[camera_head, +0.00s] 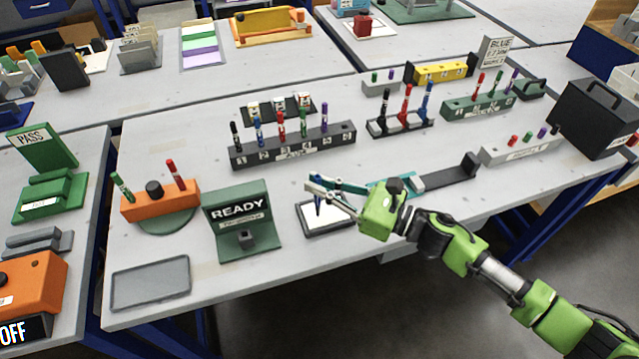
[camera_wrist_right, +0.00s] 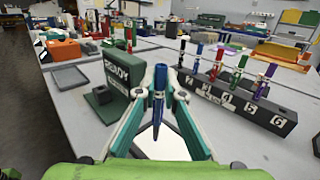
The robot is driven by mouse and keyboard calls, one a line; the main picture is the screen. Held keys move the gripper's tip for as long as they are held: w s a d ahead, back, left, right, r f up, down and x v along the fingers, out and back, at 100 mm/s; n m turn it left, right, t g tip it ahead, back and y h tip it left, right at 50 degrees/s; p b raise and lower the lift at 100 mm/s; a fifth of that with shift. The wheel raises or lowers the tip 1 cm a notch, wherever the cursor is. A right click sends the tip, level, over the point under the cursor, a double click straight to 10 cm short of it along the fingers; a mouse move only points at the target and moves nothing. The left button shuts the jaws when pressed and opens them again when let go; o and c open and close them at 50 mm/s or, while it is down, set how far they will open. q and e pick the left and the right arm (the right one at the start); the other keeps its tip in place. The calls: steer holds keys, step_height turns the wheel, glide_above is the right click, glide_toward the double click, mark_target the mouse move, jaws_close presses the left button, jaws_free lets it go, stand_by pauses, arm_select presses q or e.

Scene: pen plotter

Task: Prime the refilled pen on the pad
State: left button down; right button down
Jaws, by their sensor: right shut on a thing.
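My right gripper (camera_head: 317,187) is shut on a blue pen (camera_head: 317,205), which also shows upright between the fingers in the right wrist view (camera_wrist_right: 160,82). The pen points down over the white pad (camera_head: 338,217) in its dark frame. The pad also shows under the fingers in the right wrist view (camera_wrist_right: 162,146). I cannot tell whether the pen's tip touches the pad. My left gripper is in neither view.
A green READY stand (camera_head: 240,212) is just left of the pad. A dark numbered rack (camera_head: 295,149) with several coloured pens stands behind it. An orange holder (camera_head: 160,203) is farther left, and an empty grey tray (camera_head: 150,284) lies at the front left.

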steer(key=shift+r+p, duration=0.5)
steer(key=shift+r, duration=0.3)
steer(key=shift+w+d+b, duration=0.2)
steer(key=shift+d+b, duration=0.1)
steer(key=shift+d, duration=0.2)
steer(key=shift+w+d+b, duration=0.15)
steer(key=shift+d+b, duration=0.15)
steer(key=shift+d, duration=0.2)
steer(key=shift+f+b, duration=0.85)
steer(key=shift+b, duration=0.05)
steer(key=shift+r, duration=0.1)
steer(key=shift+w+d+r, duration=0.3)
steer(key=shift+d+r, duration=0.45)
steer(key=shift+d, duration=0.2)
